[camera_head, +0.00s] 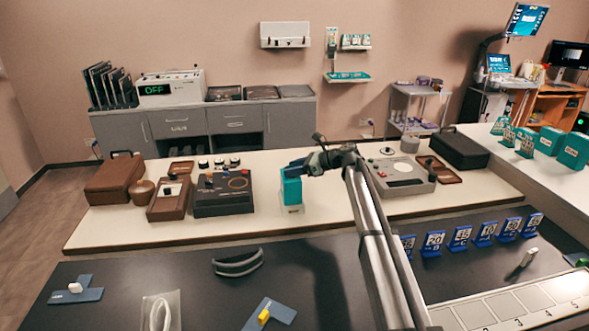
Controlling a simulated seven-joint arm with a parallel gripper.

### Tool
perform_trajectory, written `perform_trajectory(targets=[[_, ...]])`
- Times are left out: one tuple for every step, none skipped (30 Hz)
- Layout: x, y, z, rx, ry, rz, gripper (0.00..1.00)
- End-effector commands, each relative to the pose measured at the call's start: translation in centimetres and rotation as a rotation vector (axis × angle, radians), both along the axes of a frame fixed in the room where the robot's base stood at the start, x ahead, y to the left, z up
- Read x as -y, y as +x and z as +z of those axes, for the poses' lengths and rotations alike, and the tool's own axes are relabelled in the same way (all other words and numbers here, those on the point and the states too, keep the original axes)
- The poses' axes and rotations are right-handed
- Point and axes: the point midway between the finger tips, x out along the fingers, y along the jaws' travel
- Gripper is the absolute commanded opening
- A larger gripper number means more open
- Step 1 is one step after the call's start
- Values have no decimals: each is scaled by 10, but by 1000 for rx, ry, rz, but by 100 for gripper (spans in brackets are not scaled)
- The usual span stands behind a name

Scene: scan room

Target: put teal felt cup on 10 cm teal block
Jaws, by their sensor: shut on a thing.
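My gripper (296,170) is over the middle of the cream table and is shut on a small teal piece, which I take to be the teal felt cup (291,190). The jaws cover its top. A pale, whitish base (292,209) shows directly below it on the table; I cannot tell whether the two touch.
A dark control box (223,194) and brown trays (169,198) stand left of my gripper. A grey device (401,176) and a black case (459,150) are to the right. Blue number cards (461,238) line the dark front table. Cream surface (240,226) is clear in front.

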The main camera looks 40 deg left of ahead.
Motion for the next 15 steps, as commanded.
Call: perform_trajectory(targets=[[0,0,0,0,0,0,25],[0,0,0,0,0,0,25],[0,0,-1,0,0,0,25],[0,0,-2,0,0,0,25],[0,0,-3,0,0,0,25],[0,0,-3,0,0,0,55],[0,0,-3,0,0,0,57],[0,0,-3,0,0,0,60],[0,0,-3,0,0,0,64],[0,0,-3,0,0,0,67],[0,0,-3,0,0,0,70],[0,0,-3,0,0,0,74],[0,0,-3,0,0,0,77],[0,0,-3,0,0,0,78],[0,0,-3,0,0,0,78]])
